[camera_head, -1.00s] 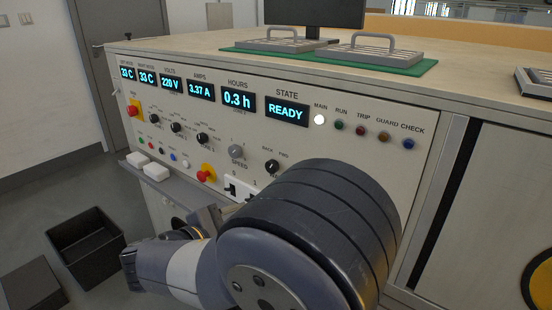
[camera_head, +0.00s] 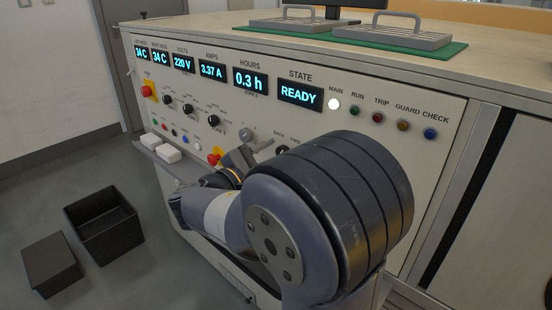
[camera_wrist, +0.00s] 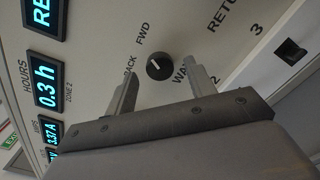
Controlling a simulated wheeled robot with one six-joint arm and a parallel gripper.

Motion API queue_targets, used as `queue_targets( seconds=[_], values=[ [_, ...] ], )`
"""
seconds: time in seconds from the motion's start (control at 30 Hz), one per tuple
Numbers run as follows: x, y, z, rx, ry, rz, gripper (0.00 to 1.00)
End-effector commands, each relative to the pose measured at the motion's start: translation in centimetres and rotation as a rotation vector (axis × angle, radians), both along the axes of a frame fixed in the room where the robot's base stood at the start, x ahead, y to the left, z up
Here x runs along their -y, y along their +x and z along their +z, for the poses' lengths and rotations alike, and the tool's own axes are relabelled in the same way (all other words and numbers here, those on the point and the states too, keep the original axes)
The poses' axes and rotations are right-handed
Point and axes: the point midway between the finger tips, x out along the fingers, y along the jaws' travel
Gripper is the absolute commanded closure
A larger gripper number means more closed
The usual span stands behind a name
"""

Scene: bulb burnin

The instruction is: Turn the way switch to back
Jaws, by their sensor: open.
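The way switch is a round black knob (camera_wrist: 159,66) on the cream panel, with BACK and FWD lettered beside it and a short pale mark on its face. I cannot tell for sure which label the mark points at. In the head view the knob (camera_head: 282,150) shows just above my wrist, partly hidden. My gripper (camera_wrist: 163,70) is open and empty in the wrist view, one finger on each side of the knob in the picture. Whether the fingers touch it cannot be told.
Other knobs (camera_head: 188,108) and a red stop button (camera_head: 215,157) are left of my gripper. A socket or rocker opening (camera_wrist: 291,52) shows at the right in the wrist view. A dark open bin (camera_head: 104,226) stands on the floor at left.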

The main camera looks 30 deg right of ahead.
Motion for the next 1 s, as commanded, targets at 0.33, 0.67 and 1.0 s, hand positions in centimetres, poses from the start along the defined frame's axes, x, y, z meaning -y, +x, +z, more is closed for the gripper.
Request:
queue_targets(
  seconds=[0.33, 0.67, 1.0],
  values=[
    [1.28, 0.49, -0.02, -0.001, 0.000, 0.001, 0.48],
    [1.26, 0.46, -0.02, 0.000, 0.001, 0.001, 0.63],
    [1.25, 0.45, -0.03, 0.000, 0.001, 0.001, 0.91]
  ],
)
